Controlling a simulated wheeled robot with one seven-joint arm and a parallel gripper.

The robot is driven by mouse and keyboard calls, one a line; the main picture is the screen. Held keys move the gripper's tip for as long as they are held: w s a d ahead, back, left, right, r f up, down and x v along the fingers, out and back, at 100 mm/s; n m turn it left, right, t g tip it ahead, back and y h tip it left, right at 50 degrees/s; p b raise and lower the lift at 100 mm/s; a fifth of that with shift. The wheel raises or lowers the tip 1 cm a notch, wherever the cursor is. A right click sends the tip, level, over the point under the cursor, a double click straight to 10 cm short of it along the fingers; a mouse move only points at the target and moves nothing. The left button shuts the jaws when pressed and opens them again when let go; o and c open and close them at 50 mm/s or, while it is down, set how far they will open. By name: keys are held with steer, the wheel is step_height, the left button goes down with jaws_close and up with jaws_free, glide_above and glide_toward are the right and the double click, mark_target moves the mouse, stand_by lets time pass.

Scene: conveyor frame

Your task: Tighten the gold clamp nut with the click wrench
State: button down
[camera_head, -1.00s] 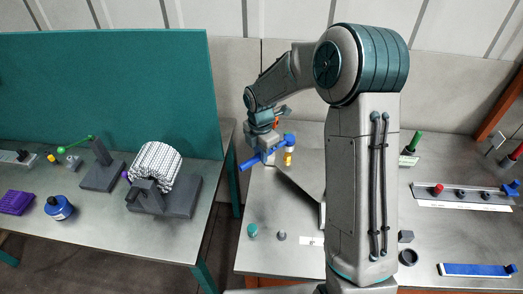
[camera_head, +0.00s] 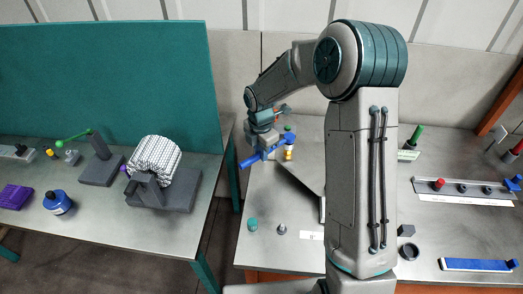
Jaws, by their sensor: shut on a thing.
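My gripper (camera_head: 264,143) is at the end of my raised arm, over the left part of the right-hand table. It is shut on a blue-handled tool, which looks like the click wrench (camera_head: 249,162). The handle points down and left. Its other end is partly hidden by the gripper.
A teal knob (camera_head: 252,224) and grey peg (camera_head: 282,229) stand at the right table's front. A rail (camera_head: 463,190) lies farther right.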

steer(key=shift+f, duration=0.1)
steer(key=shift+f+b, duration=0.75)
steer(key=shift+f, duration=0.4)
